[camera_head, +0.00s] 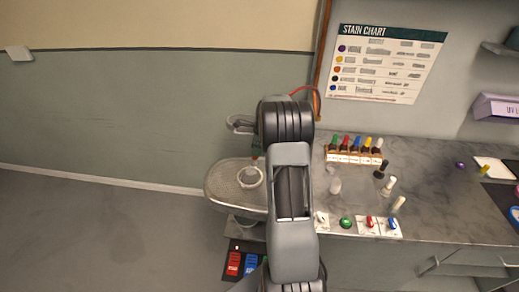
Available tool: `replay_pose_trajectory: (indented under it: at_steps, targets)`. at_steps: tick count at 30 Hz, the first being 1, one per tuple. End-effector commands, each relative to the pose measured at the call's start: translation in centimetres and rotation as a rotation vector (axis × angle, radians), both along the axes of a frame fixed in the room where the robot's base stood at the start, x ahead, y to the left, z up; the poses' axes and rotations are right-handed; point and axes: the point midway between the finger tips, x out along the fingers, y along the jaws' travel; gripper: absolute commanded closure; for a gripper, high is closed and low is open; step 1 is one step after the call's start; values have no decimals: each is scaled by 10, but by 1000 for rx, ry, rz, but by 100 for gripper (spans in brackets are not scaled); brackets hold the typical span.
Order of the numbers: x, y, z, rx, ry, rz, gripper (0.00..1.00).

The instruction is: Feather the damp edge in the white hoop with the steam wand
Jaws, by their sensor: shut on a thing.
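The white hoop (250,177) lies on the perforated oval board (222,190) at the left end of the counter. A dark green piece with a small orange-brown tip, seemingly the steam wand (257,149), shows just left of my arm, above the hoop's far rim. My gripper (258,142) is mostly hidden behind my arm and is shut on the wand. I cannot tell the gap between the tip and the cloth. A damp edge inside the hoop is too small to make out.
A rack of coloured bottles (354,150) stands at the back of the counter (440,190). Loose bottles (389,185) and coloured knobs (346,223) are right of my arm. Red and blue pedals (234,263) sit below the board. A red hose (304,90) runs behind my arm.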

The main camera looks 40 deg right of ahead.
Motion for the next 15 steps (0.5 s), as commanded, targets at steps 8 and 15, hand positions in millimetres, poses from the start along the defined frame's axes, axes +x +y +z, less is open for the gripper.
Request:
replay_pose_trajectory:
  at_steps: [8, 15]
  targets:
    - [10, 10, 1, -1, -1, 1, 100]
    - [11, 14, 1, -1, -1, 0, 100]
